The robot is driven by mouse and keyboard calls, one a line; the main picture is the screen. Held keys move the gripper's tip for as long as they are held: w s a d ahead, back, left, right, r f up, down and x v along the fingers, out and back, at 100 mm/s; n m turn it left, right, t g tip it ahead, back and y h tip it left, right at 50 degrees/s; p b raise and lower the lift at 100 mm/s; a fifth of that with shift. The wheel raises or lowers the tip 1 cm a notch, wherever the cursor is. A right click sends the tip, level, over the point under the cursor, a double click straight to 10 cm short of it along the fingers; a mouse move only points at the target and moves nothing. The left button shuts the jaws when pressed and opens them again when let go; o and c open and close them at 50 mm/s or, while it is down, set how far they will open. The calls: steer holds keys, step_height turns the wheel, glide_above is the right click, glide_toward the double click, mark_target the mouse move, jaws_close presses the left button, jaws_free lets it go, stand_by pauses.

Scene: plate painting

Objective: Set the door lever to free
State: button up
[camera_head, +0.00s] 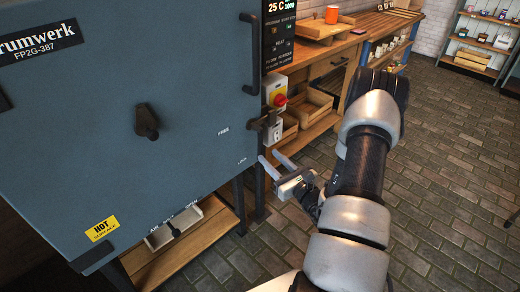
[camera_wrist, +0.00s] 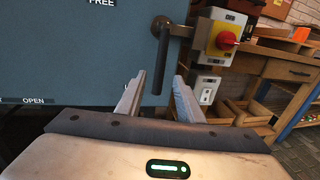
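The door lever (camera_wrist: 159,62) is a dark bar hanging straight down from a round pivot at the door's right edge in the wrist view. In the head view, its dark mount (camera_head: 265,121) shows beside the control boxes. A FREE label (camera_head: 223,130) is on the blue door (camera_head: 110,150), left of the lever, and a small, blurred label sits lower down. My gripper (camera_head: 271,160) is open below the lever mount. In the wrist view, the lever's lower end lies between the two fingertips (camera_wrist: 158,82), with visible gaps. Whether it is inside their reach in depth is unclear.
A yellow box with a red switch (camera_head: 277,94) and a grey box stand right of the lever. A dark knob (camera_head: 147,121) and a vertical handle (camera_head: 250,55) project from the door. A wooden workbench (camera_head: 320,50) stands behind. Brick floor (camera_head: 450,160) is open at right.

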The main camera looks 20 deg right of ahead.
mark_target(260, 148)
steer(key=w, duration=0.4)
steer(key=w+a, duration=0.1)
steer(key=w, duration=0.2)
steer(key=shift+b, duration=0.35)
jaws_close()
